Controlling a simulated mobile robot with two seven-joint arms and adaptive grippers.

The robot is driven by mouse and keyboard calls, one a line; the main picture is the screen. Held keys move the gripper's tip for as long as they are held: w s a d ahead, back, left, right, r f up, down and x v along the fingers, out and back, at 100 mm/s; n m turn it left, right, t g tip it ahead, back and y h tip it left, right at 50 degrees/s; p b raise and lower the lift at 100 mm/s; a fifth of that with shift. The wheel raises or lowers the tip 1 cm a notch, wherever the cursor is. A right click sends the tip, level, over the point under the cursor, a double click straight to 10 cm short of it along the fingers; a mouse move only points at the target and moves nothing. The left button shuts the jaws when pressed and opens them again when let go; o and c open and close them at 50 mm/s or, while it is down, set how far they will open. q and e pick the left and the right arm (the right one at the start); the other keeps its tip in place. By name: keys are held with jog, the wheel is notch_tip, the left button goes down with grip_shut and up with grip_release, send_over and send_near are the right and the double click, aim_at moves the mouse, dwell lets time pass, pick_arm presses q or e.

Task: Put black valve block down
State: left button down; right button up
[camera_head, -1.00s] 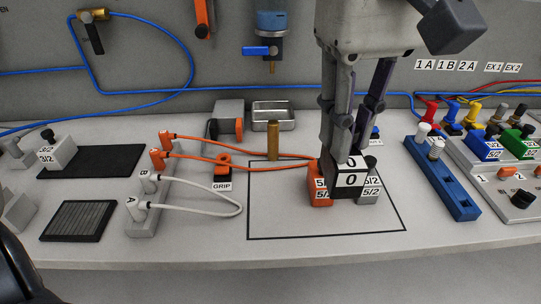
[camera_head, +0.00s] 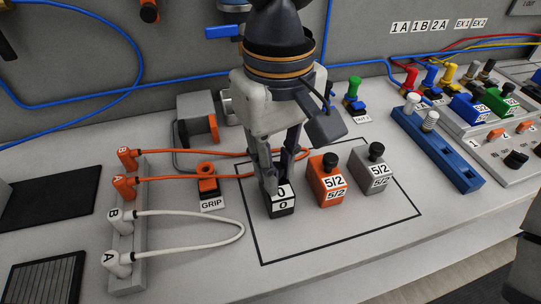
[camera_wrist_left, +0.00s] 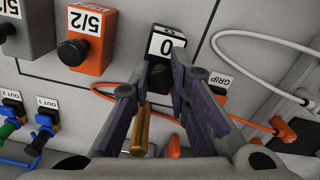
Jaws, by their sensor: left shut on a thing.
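The black valve block (camera_head: 281,201) with white labels reading 0 is at the left side of the black-outlined rectangle on the bench. My left gripper (camera_head: 275,184) comes down from above and is shut on its top. The block looks upright, at or very near the bench surface; I cannot tell whether it touches. In the left wrist view the block (camera_wrist_left: 166,46) shows beyond the fingertips (camera_wrist_left: 160,74) of my left gripper. An orange 5/2 block (camera_head: 326,180) and a grey 5/2 block (camera_head: 370,170) stand to its right. My right gripper is not in view.
An orange GRIP piece (camera_head: 208,181) and white hoses on a grey manifold (camera_head: 126,228) lie to the left. A blue rail (camera_head: 437,149) stands to the right. The outlined area in front of the blocks (camera_head: 335,228) is clear. A brass cylinder (camera_wrist_left: 141,128) shows near the gripper.

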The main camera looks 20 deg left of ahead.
aim_at(278, 168)
pick_arm(q)
jog(key=shift+s+d+r, duration=0.1)
jog(key=shift+d, duration=0.15)
jog(key=c, duration=1.9)
grip_release()
jog(key=shift+a, duration=0.1)
jog(key=o, duration=0.4)
notch_tip(278, 168, up, 12)
